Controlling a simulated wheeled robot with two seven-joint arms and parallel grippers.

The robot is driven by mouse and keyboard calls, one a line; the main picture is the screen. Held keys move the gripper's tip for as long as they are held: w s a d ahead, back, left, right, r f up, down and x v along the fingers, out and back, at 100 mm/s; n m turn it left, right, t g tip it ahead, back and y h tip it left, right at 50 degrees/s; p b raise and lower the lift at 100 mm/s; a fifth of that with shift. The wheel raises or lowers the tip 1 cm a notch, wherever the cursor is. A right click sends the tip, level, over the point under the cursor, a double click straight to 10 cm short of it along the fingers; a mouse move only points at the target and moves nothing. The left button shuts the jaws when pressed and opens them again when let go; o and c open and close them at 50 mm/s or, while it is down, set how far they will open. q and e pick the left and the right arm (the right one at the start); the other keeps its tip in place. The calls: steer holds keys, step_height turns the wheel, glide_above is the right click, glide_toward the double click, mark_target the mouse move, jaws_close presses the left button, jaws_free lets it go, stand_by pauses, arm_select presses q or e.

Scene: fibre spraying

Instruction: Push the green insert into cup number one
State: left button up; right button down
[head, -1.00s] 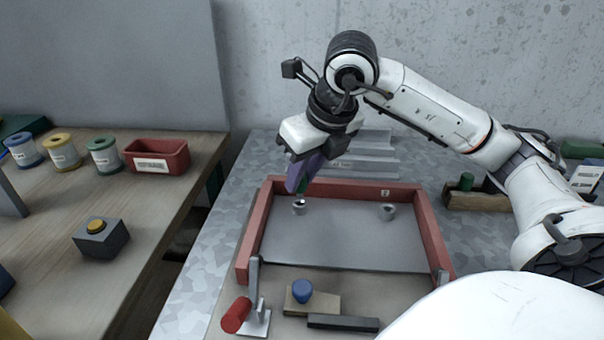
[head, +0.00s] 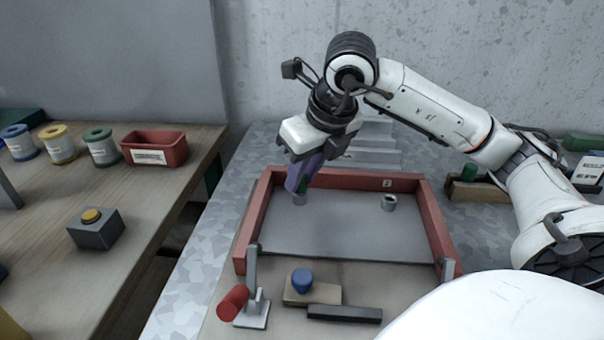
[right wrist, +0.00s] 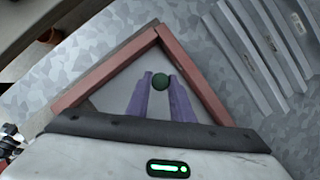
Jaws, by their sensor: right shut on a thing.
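My right gripper (head: 297,190) has purple fingers and points down over the back left of the red-framed tray (head: 440,235). It is shut on the green insert (head: 303,187), of which only a small part shows below the fingers. In the right wrist view the insert's round end (right wrist: 160,81) sits between the fingertips (right wrist: 159,84). The left grey cup (head: 299,200) stands right under the insert, its opening covered; I cannot tell how deep the insert sits. No number shows by this cup. The right cup (head: 389,203) is empty, by a label reading 2.
A blue knob on a tan block (head: 323,294), a dark bar (head: 344,314) and a red-handled clamp (head: 234,303) lie at the tray's front. Grey ridged strips (head: 372,150) lie behind it. A wooden bench at left holds spools, a red bin (head: 155,149) and a yellow-button box (head: 96,229).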

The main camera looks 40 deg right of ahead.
arm_select(q)
steer(key=shift+f, duration=0.2)
arm_select(e)
steer(key=shift+f, duration=0.3)
steer(key=c, duration=1.5)
jaws_free()
steer(key=shift+r, duration=0.3)
arm_select(q)
step_height(320, 180, up, 2)
steer(key=shift+d+p, duration=0.15)
steer(key=shift+p, duration=0.6)
arm_select(e)
steer(key=v, duration=1)
steer(key=shift+a+f, duration=0.1)
arm_select(q)
steer(key=shift+w+r, duration=0.1)
steer(key=shift+r, duration=0.05)
